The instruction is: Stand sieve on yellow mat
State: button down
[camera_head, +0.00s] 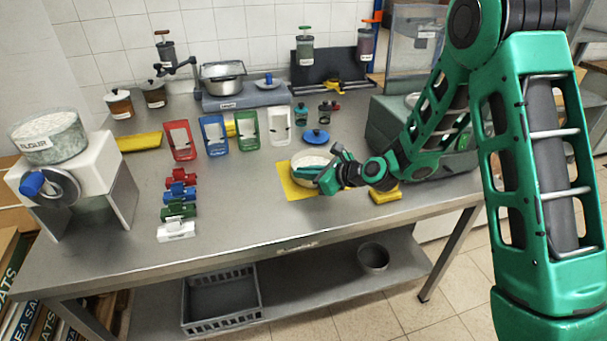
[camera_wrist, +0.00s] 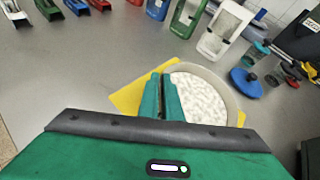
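The yellow mat (camera_head: 291,190) lies flat near the right front of the steel table; its left part shows in the wrist view (camera_wrist: 128,98). A round, pale-rimmed vessel with a white speckled inside, which I take for the sieve (camera_head: 308,160), is over the mat and looks level. It also shows in the wrist view (camera_wrist: 205,97). My gripper (camera_head: 322,178) is at its near side. In the wrist view my two green fingers (camera_wrist: 163,80) are close together at its left rim, with a narrow gap, and appear closed on it. The fingers hide the gripped part.
Red, blue, green and white scoop-like holders (camera_head: 214,135) stand behind left of the mat. Several coloured clips (camera_head: 179,208) lie in a row to the left. A blue lid (camera_head: 317,136) lies behind the mat, and a yellow block (camera_head: 385,195) to its right. The front middle is clear.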

jog(key=c, duration=2)
grip_release()
jog(key=shift+f, duration=0.1)
jog(key=v, duration=1.2)
jog(key=shift+s, duration=0.1)
